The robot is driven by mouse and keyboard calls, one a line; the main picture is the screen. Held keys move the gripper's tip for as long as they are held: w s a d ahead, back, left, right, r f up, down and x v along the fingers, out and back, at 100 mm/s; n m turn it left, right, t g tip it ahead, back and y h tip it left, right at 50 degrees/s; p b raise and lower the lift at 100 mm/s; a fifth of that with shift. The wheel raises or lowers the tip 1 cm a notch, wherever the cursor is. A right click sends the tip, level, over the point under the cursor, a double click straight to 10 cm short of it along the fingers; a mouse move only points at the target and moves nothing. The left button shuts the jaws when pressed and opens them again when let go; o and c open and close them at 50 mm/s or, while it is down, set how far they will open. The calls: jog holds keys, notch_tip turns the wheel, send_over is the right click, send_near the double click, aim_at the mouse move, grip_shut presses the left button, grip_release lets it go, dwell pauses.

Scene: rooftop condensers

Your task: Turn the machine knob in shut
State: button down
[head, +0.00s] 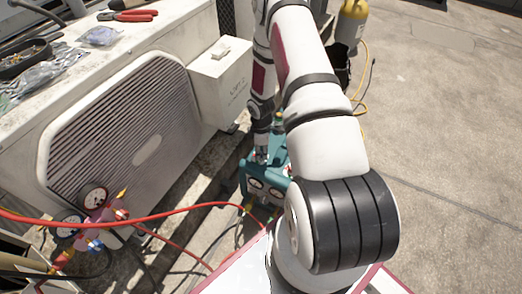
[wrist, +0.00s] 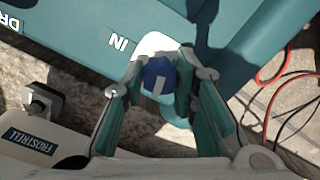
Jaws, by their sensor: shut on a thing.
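The teal machine (head: 247,166) stands on the ground beside the wall unit in the head view, partly hidden by my arm. In the wrist view its teal face (wrist: 75,30) carries a white "IN" label, seen upside down. In the head view my gripper (head: 262,155) is small at the machine, and the knob is hidden there.
A large grilled condenser (head: 140,140) and a white box (head: 222,82) stand left of the machine. Red hoses (head: 175,214) and a gauge manifold (head: 100,215) are in front. A yellow-topped cylinder (head: 352,22) stands behind. Open concrete (head: 450,130) lies to the right.

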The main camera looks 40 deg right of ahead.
jog(key=shift+m, duration=1.4)
jog(key=c, duration=1.3)
grip_release()
jog(key=shift+r, duration=0.15)
notch_tip(320, 180, up, 12)
jog(key=shift+f, duration=0.1)
